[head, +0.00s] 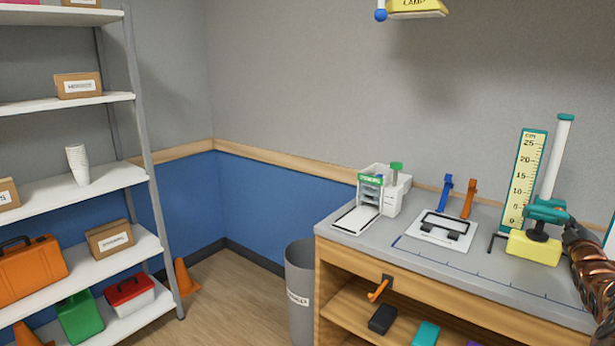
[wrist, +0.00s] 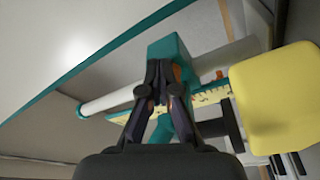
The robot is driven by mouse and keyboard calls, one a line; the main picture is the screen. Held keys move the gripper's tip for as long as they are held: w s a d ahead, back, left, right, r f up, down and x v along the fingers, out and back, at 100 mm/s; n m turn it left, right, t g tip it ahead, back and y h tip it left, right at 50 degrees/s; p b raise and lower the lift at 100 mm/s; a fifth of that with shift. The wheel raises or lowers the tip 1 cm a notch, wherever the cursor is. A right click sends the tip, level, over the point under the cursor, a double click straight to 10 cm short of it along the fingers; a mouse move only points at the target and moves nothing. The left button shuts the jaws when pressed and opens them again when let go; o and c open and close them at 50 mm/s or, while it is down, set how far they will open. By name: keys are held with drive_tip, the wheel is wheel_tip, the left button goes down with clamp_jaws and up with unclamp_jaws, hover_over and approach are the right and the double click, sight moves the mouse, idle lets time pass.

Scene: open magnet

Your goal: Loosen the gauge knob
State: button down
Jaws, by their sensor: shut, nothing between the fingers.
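The gauge stands at the right of the bench in the head view, with a white post (head: 556,158), a yellow ruler (head: 523,180) and a yellow block (head: 534,248) at its foot. A teal carriage (head: 546,211) sits low on the post, with a black part (head: 538,231) under it. I cannot pick out the knob for sure. My gripper (head: 570,230) is at the carriage's right side. In the wrist view my gripper (wrist: 160,68) is shut and empty, its tips in front of the teal carriage (wrist: 172,50); contact is unclear. The yellow block (wrist: 272,100) is to the right.
A white device (head: 395,192), a white plate (head: 441,229), and blue (head: 446,192) and orange (head: 469,198) clips are on the bench (head: 420,262) left of the gauge. The front bench top is mostly clear. A grey bin (head: 300,290) stands beside the bench.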

drive_tip(key=shift+s+d, duration=0.15)
drive_tip(key=shift+s+f+b, duration=0.1)
drive_tip(key=shift+b, duration=0.2)
drive_tip(key=b+v, duration=0.3)
drive_tip(key=b, duration=0.1)
drive_tip(key=a+b+v, duration=0.1)
drive_tip(key=b+v, duration=0.1)
drive_tip(key=shift+s+a+r+b, duration=0.1)
drive_tip(key=shift+a+r+b, duration=0.1)
drive_tip(key=shift+r+b, duration=0.15)
drive_tip(key=shift+s, duration=0.1)
